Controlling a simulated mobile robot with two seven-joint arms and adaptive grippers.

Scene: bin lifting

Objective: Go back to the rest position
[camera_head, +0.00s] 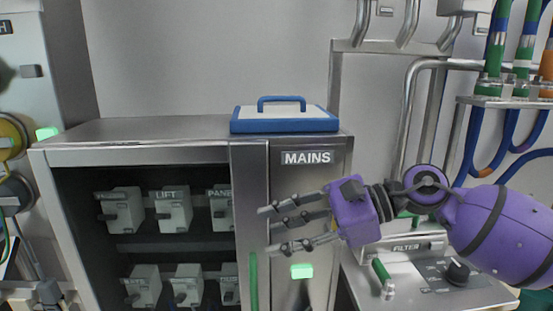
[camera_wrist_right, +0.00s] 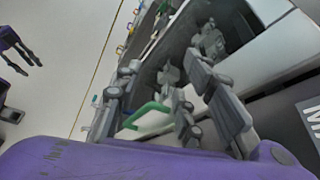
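My right gripper (camera_head: 283,228), with a purple palm and grey fingers, points left in front of the cabinet's MAINS panel (camera_head: 310,180). Its fingers are spread and nothing is between them. In the right wrist view, its open fingers (camera_wrist_right: 165,100) show against the cabinet, with a green handle (camera_wrist_right: 150,114) visible behind them. I cannot tell whether any finger touches the cabinet. My left gripper (camera_wrist_right: 31,66) shows at the left edge of the right wrist view, well apart, with fingers spread and empty. The head view does not clearly show it.
A metal cabinet (camera_head: 130,130) holds several grey switch boxes. A blue and white lid-like object with a handle (camera_head: 284,120) lies on top. A FILTER unit (camera_head: 405,247) stands below my right forearm. Pipes and hoses (camera_head: 475,140) crowd the right side.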

